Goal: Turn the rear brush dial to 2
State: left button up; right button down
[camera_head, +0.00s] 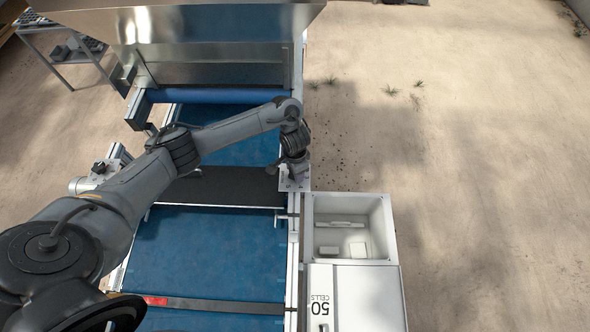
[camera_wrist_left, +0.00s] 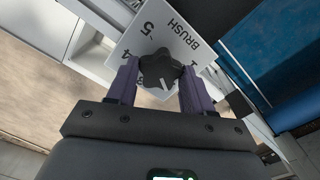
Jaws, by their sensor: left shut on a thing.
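The brush dial (camera_wrist_left: 160,68) is a dark lobed knob on a white plate (camera_wrist_left: 172,28) marked BRUSH, with 5, 4 and 1 readable. A white pointer line on the knob points toward the bottom of the wrist view; I cannot read a number there. My left gripper (camera_wrist_left: 159,82) has its purple fingers on both sides of the dial and is shut on it. In the head view my left gripper (camera_head: 296,172) is over the plate (camera_head: 292,186) at the right rail of the belt, hiding the dial. My right gripper is not in view.
A blue belt (camera_head: 205,250) runs under my arm, with a dark brush strip (camera_head: 225,187) across it. A white open bin (camera_head: 388,228) and a box marked 50 CELLS (camera_head: 360,300) stand right of the rail. Sandy ground lies clear beyond.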

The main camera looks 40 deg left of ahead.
pick_arm(q)
jog(key=shift+r, duration=0.1)
jog(key=o, duration=1)
jog(key=shift+o, duration=0.2)
jog(key=shift+w+r, duration=0.2)
jog(key=shift+r, duration=0.75)
jog(key=shift+s+a+r, duration=0.1)
jog(key=shift+r, duration=0.25)
notch_tip(320, 180, up, 8)
jog(key=shift+s, duration=0.1)
